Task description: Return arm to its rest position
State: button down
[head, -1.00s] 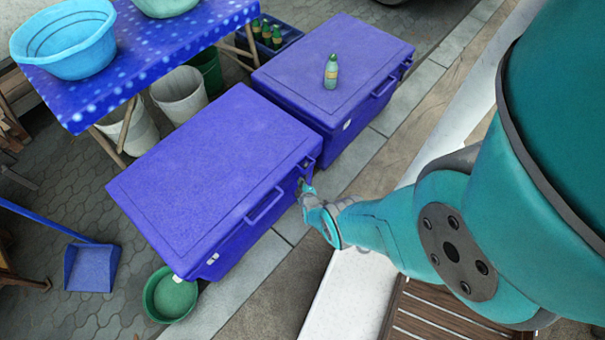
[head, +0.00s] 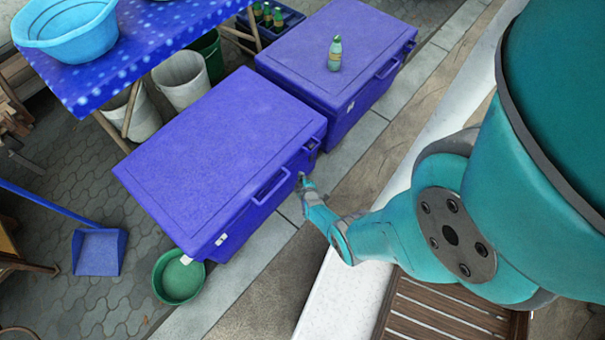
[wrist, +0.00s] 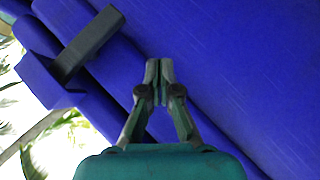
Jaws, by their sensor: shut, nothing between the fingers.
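My gripper (wrist: 159,66) is shut and empty in the wrist view, with the blue side of a cooler box filling most of the picture behind it. In the head view my gripper (head: 303,178) is small and partly hidden by my arm, close to the right side of the nearer blue cooler box (head: 215,150). I cannot tell whether it touches the box. A dark latch or handle piece (wrist: 92,45) shows at upper left in the wrist view.
A second blue cooler box (head: 300,50) stands behind, with a green bottle (head: 335,54) upright on its lid. A blue table (head: 130,50) with a light-blue basin (head: 66,38) is at upper left. A green bowl (head: 178,278) and a blue dustpan (head: 98,252) lie on the ground.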

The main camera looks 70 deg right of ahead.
jog(key=s+a, duration=0.3)
jog(key=a, duration=0.3)
jog(key=shift+s, duration=0.25)
jog(key=shift+a, duration=0.1)
jog(key=s+a+r+t+y, duration=0.2)
jog(key=s+a+r, duration=0.2)
jog(key=a+r, duration=0.45)
jog(key=s+a+r+t+y, duration=0.25)
jog(key=s+a+r, duration=0.25)
jog(key=a+r, duration=0.4)
jog(key=s+a+r+t+y, duration=0.1)
jog(key=s+a+r, duration=0.1)
jog(key=r, duration=0.9)
jog(key=s+a+r+y, duration=0.2)
jog(key=a+r, duration=0.3)
jog(key=r, duration=0.6)
jog(key=s+a+r+t+y, duration=0.1)
jog(key=s+a+r+y, duration=0.1)
jog(key=r, duration=1)
jog(key=shift+s+a+m+t, duration=0.4)
jog(key=shift+s+a, duration=0.25)
jog(key=shift+s, duration=0.45)
jog(key=shift+r, duration=0.1)
